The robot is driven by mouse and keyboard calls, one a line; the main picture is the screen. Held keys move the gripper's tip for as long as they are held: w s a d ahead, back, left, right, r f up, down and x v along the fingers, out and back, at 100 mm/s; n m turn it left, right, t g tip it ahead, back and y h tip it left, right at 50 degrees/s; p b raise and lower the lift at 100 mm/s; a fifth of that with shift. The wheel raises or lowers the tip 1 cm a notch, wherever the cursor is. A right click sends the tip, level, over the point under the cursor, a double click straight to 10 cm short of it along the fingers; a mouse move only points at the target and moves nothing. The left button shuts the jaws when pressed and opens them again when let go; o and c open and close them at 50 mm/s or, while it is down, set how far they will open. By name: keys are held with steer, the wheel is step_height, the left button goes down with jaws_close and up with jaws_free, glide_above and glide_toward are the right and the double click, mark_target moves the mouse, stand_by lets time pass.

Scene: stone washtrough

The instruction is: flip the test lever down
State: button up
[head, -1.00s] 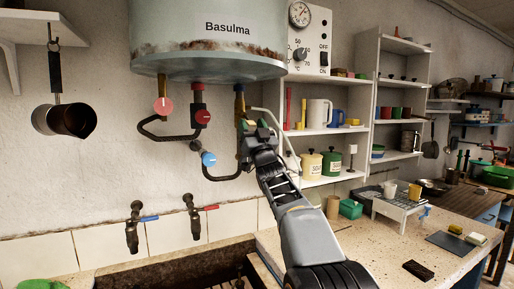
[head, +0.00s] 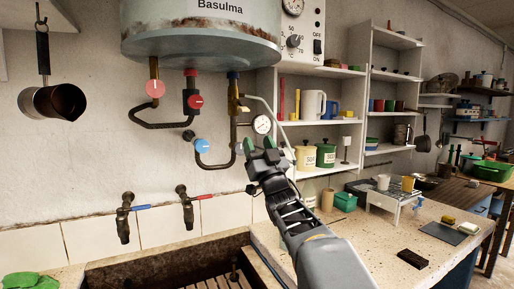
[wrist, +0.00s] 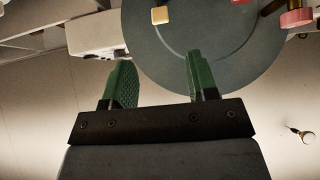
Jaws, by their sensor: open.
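The grey boiler (head: 200,30) hangs on the wall, with pipes under it. A brass fitting (head: 234,105) sits on its right pipe, beside a round pressure gauge (head: 262,124). A small brass piece sticks out there; I cannot tell whether it is the test lever, nor its position. My gripper (head: 261,148) is just below the gauge in the head view, its green fingers apart and empty. In the wrist view the open fingers (wrist: 158,75) point up toward the boiler's round underside (wrist: 220,60), with nothing between them.
A red knob (head: 195,101), a pink knob (head: 155,88) and a blue knob (head: 201,146) sit on the pipes to the left. Two taps (head: 124,215) (head: 186,207) stand above the stone trough (head: 150,270). Shelves (head: 345,70) with a white jug (head: 313,104) stand to the right.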

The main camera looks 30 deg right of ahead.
steer(key=s+r+n+g+y+p, duration=0.2)
steer(key=s+r+g+p, duration=0.15)
steer(key=r+p, duration=1.75)
steer(key=m+g+h+p, duration=0.2)
steer(key=g+p, duration=0.3)
steer(key=p, duration=0.1)
glide_toward(246, 109)
steer(key=w+p, duration=0.2)
steer(key=w, duration=0.9)
steer(key=shift+r, duration=0.1)
jaws_close()
